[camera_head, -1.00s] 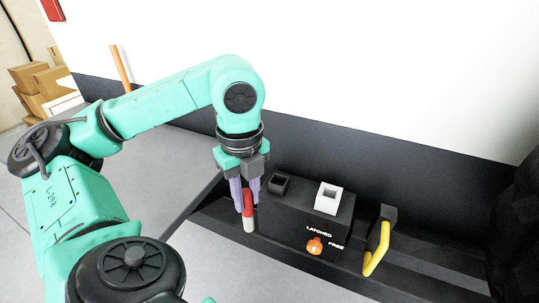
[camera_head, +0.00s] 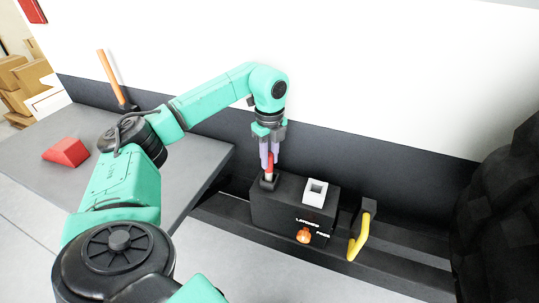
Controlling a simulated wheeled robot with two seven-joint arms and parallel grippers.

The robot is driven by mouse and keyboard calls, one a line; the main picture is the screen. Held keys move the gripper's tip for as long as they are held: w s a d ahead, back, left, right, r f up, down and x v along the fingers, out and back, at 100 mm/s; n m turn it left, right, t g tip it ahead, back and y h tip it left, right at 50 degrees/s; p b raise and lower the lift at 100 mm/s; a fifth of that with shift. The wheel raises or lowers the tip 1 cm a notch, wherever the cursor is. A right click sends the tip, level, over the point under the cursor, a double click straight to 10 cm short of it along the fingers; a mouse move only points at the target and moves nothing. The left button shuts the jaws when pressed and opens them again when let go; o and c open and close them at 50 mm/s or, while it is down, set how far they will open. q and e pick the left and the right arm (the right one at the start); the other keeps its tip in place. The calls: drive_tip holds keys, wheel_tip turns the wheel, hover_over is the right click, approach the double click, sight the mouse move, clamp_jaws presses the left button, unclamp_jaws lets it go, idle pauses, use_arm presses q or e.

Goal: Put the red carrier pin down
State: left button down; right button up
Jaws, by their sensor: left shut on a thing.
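The red carrier pin (camera_head: 269,174) is upright, with a red upper part and a pale lower end. My left gripper (camera_head: 269,164) is shut on its red part from above. The pin's lower end is at the dark square socket (camera_head: 268,184) on the left of the black box's top. I cannot tell how deep it sits in the socket. My right gripper is not in view.
The black box (camera_head: 282,211) also bears a white square socket (camera_head: 315,190) and an orange knob (camera_head: 304,236) by the lettering. A yellow handle (camera_head: 358,240) stands to the right. A grey surface at left holds a red wedge (camera_head: 66,152) and an orange-handled tool (camera_head: 110,72).

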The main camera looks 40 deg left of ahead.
use_arm(q)
drive_tip(key=c, duration=0.7)
unclamp_jaws()
drive_tip(key=shift+f, duration=0.1)
drive_tip(key=shift+r, duration=0.2)
wheel_tip(320, 180, up, 6)
drive_tip(key=shift+r, duration=0.15)
wheel_tip(320, 180, up, 6)
drive_tip(key=shift+f+p, duration=0.15)
drive_tip(key=shift+p, duration=0.95)
